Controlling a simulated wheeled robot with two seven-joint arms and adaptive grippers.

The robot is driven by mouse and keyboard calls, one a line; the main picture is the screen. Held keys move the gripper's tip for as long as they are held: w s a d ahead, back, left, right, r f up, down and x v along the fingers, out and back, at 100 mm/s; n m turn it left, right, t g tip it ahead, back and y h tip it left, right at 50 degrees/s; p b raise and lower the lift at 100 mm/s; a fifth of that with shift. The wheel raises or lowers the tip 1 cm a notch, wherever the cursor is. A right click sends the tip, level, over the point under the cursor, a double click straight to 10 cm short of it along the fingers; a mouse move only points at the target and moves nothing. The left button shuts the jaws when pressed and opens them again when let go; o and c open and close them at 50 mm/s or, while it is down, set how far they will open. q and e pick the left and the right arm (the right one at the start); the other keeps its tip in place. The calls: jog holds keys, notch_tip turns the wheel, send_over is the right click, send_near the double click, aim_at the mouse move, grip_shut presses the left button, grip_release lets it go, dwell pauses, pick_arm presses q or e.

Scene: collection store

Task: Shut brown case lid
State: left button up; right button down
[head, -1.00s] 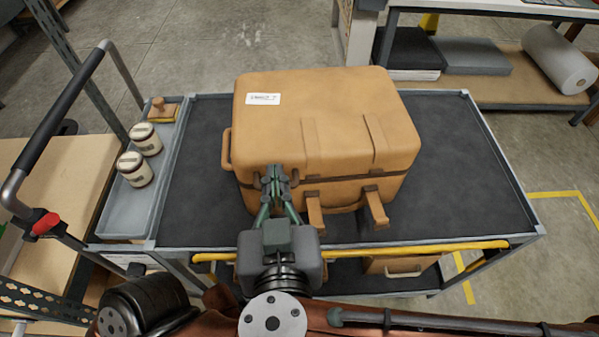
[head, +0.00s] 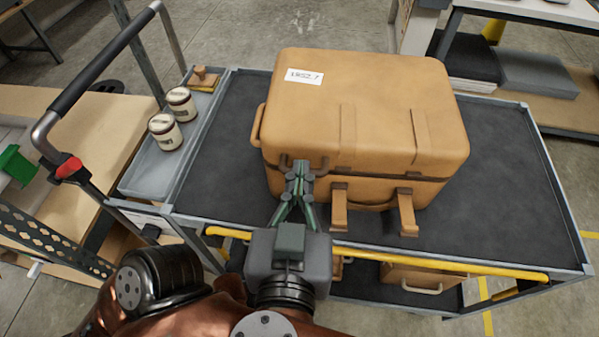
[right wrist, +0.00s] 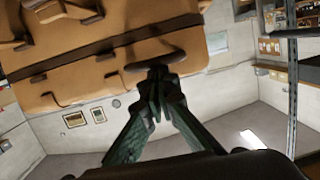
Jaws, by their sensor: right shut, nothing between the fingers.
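The brown case (head: 365,115) sits on the dark top of a grey cart, its lid down over the body. A dark seam runs along its front, and two straps hang loose at the front, sticking out toward me. A white label reading 1852.7 lies on the lid. My right gripper (head: 298,172) is shut and empty, its fingertips at the front left of the case near the seam. In the right wrist view the fingertips (right wrist: 160,75) are close under the case (right wrist: 100,50); whether they touch cannot be told. My left gripper is out of view.
A grey side tray (head: 150,178) at the cart's left holds two white jars (head: 166,131) and a wooden-handled brush or stamp (head: 204,78). A yellow rail (head: 440,262) runs along the cart's front. The cart top (head: 500,170) is clear right of the case.

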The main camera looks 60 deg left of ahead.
jog(key=f, duration=0.3)
jog(key=shift+d+h, duration=0.25)
jog(key=shift+h, duration=0.05)
notch_tip(320, 180, up, 13)
jog(key=shift+a, duration=0.25)
jog(key=shift+f, duration=0.1)
